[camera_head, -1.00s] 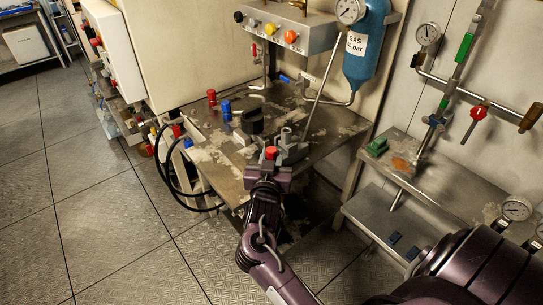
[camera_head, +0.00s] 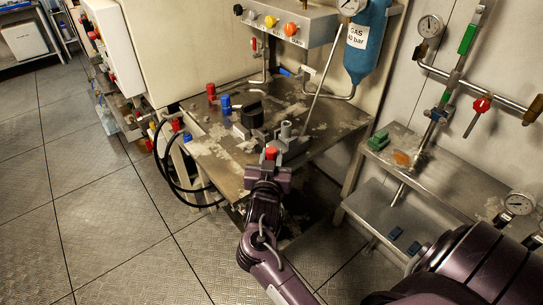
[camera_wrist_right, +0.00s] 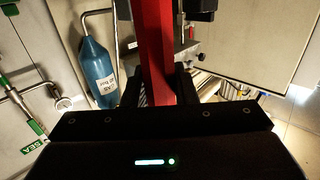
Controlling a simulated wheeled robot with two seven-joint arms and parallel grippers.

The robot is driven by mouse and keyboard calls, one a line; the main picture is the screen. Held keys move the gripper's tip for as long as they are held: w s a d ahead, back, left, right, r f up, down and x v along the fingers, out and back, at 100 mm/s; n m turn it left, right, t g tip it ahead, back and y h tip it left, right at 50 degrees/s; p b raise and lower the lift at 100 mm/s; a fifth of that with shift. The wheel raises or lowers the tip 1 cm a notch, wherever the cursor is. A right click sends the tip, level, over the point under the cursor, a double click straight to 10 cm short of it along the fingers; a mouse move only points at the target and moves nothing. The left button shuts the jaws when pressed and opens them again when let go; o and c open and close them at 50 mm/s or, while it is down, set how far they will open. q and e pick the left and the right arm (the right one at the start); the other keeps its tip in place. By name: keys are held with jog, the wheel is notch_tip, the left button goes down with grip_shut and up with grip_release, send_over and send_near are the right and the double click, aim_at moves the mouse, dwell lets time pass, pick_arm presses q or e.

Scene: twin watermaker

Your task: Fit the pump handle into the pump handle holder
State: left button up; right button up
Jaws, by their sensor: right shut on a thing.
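My right gripper (camera_head: 268,170) is shut on a red bar, which I take to be the pump handle. It is at the front edge of the metal bench. In the head view only the red end of the pump handle (camera_head: 271,153) shows above the jaws. In the right wrist view the handle (camera_wrist_right: 157,50) is a long red bar running up between the fingers (camera_wrist_right: 158,92). Just behind it stands a grey metal fitting with an upright socket (camera_head: 286,130), possibly the pump handle holder. I cannot tell whether the handle touches it. My left gripper is out of view.
The metal bench (camera_head: 225,170) carries a black block (camera_head: 252,116) and red and blue caps (camera_head: 225,104). A blue gas cylinder (camera_head: 366,45) hangs behind. A lower steel shelf (camera_head: 440,155) with a green block (camera_head: 378,140) stands right. Black hoses loop at the left side.

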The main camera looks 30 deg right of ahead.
jog(key=shift+f+b, duration=0.6)
jog(key=shift+f, duration=0.35)
jog(key=o, duration=0.9)
